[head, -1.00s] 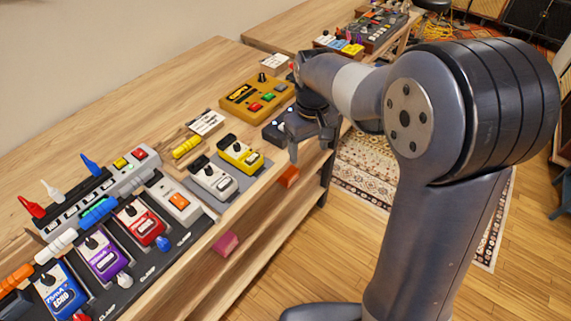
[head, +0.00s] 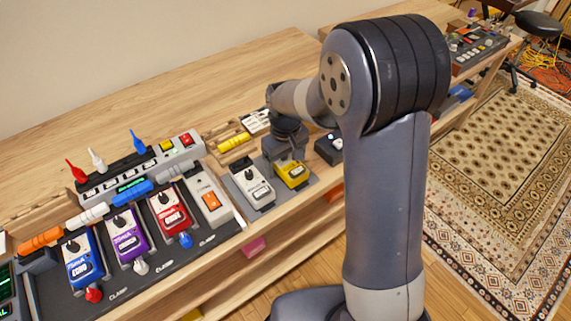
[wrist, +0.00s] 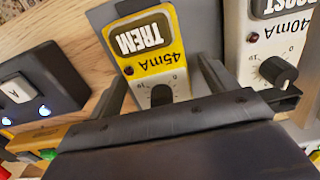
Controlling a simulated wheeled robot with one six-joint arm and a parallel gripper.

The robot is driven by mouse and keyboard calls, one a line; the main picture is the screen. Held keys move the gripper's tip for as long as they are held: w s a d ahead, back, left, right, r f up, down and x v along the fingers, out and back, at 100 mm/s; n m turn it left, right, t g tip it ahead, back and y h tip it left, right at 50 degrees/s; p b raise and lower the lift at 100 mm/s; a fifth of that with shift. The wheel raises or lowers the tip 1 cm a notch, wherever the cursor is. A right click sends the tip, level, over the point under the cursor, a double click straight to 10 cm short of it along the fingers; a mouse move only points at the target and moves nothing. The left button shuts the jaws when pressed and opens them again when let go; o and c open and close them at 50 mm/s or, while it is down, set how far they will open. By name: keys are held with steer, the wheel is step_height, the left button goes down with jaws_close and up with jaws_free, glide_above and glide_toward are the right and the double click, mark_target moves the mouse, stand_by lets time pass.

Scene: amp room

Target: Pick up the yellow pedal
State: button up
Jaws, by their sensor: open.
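The yellow pedal (head: 295,175) sits on a grey board at the bench's front edge, partly hidden by my gripper in the head view. In the wrist view the yellow pedal (wrist: 143,70) shows a TREM label, upside down, and a black knob. My gripper (head: 287,160) is over it, pointing down. In the wrist view my gripper (wrist: 162,72) is open, with one dark finger on each side of the pedal. I cannot tell whether the fingers touch it.
A white pedal (head: 251,186) stands close on the left of the yellow one; it is beside the right finger in the wrist view (wrist: 262,50). A dark switch box (head: 326,150) stands to the right. Several clamped pedals and a power strip (head: 140,170) fill the left.

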steer(key=shift+c, duration=0.3)
steer(key=shift+r, duration=0.1)
steer(key=c, duration=1.3)
